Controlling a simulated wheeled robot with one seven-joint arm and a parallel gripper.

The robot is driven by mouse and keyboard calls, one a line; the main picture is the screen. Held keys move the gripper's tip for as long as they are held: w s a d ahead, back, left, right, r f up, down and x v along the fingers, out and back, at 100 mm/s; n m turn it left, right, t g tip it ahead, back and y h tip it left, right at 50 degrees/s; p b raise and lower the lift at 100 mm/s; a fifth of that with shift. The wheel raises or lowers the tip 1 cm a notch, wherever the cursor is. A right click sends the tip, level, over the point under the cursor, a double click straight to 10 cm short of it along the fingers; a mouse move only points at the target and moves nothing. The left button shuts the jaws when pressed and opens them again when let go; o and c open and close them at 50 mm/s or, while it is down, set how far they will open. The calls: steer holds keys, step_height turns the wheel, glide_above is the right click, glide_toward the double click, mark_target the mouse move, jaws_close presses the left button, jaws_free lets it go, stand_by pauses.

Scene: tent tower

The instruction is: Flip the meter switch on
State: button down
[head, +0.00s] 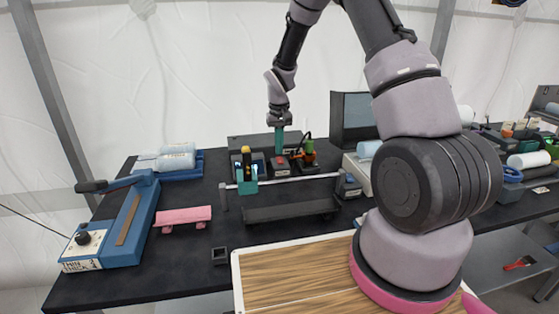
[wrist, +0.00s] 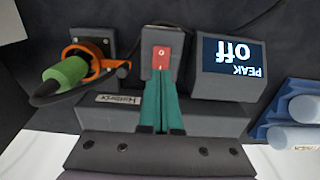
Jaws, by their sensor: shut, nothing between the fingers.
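The meter's red switch (wrist: 161,57) sits on a small dark box in the wrist view. It also shows in the head view (head: 280,161), just below my fingertips. The meter display (wrist: 236,61) is right of the switch in the wrist view and reads "PEAK off", upside down. My gripper (wrist: 160,80) has its teal fingers together, with nothing between them. The tips are at the near edge of the red switch; I cannot tell whether they touch it. In the head view my gripper (head: 279,150) points down over the switch box.
A green-handled tool (wrist: 66,72) rests in an orange ring (wrist: 84,58) beside the switch. Blue cylinders in a tray (wrist: 300,110) lie at the right in the wrist view. In the head view, a rail (head: 290,181) crosses in front, and a blue lever device (head: 122,225) stands left.

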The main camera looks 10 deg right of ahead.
steer(key=shift+f, duration=0.95)
stand_by(0.5)
steer(key=shift+r, duration=3.5)
step_height(320, 180, up, 20)
steer(key=m+t, duration=0.2)
steer(key=t, duration=0.1)
glide_above(279, 158)
steer(key=s+d, duration=0.4)
steer(key=s, duration=0.6)
steer(key=s+d+r+m+t+y, duration=0.1)
steer(key=s+r, duration=0.3)
steer(key=s, duration=0.6)
steer(key=s+d+r+m+t+y, duration=0.1)
steer(key=s+r+t, duration=0.2)
steer(key=s, duration=0.7)
step_height(279, 158, up, 2)
steer(key=shift+r, duration=0.1)
